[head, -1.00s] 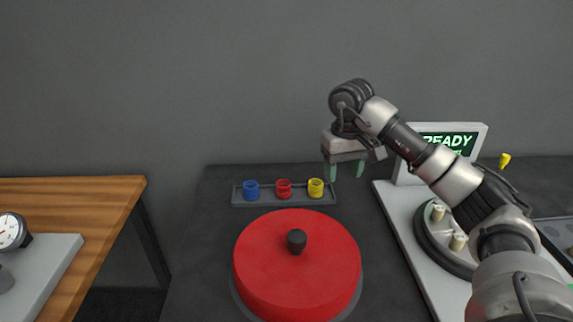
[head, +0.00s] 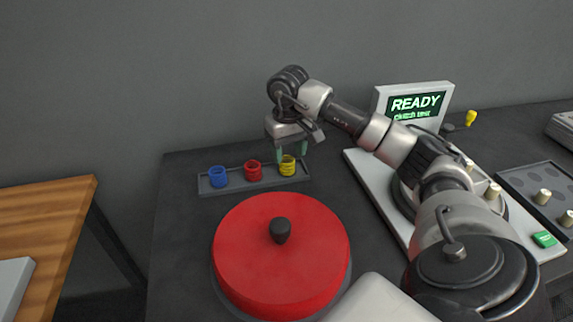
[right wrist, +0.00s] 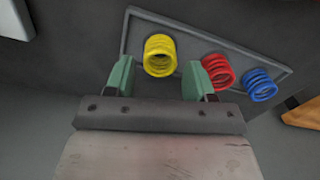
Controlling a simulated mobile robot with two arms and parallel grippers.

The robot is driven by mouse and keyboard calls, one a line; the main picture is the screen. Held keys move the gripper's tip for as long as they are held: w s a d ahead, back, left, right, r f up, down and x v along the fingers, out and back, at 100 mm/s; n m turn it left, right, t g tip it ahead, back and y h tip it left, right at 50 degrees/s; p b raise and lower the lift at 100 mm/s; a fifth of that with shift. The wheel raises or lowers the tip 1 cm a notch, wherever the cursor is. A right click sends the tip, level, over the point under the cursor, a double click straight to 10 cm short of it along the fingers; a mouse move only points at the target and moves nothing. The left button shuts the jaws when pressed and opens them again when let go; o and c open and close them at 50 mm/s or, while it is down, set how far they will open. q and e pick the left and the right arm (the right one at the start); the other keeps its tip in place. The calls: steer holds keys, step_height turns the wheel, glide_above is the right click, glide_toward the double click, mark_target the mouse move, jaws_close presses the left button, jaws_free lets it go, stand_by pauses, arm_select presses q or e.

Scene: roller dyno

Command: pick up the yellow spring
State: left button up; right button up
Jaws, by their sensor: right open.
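The yellow spring (head: 287,166) stands at the right end of a grey tray (head: 238,184), beside a red spring (head: 253,170) and a blue spring (head: 218,176). My right gripper (head: 292,153) is open above the yellow spring, its green fingertips close to it. In the right wrist view the yellow spring (right wrist: 160,55) lies between the two open fingers (right wrist: 157,78), a little beyond them, with nothing gripped. The red spring (right wrist: 218,70) shows just outside the finger on the right. My left gripper is not in view.
A red round lid with a black knob (head: 281,250) sits in front of the tray. A screen reading READY (head: 415,105) and a white-based machine stand to the right, under my right arm. A wooden table (head: 45,225) is at left.

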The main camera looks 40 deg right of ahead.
mark_target(287, 159)
steer(key=f, duration=0.4)
steer(key=shift+w+f, duration=0.15)
steer(key=shift+w, duration=0.1)
steer(key=shift+c, duration=0.4)
steer(key=c, duration=0.6)
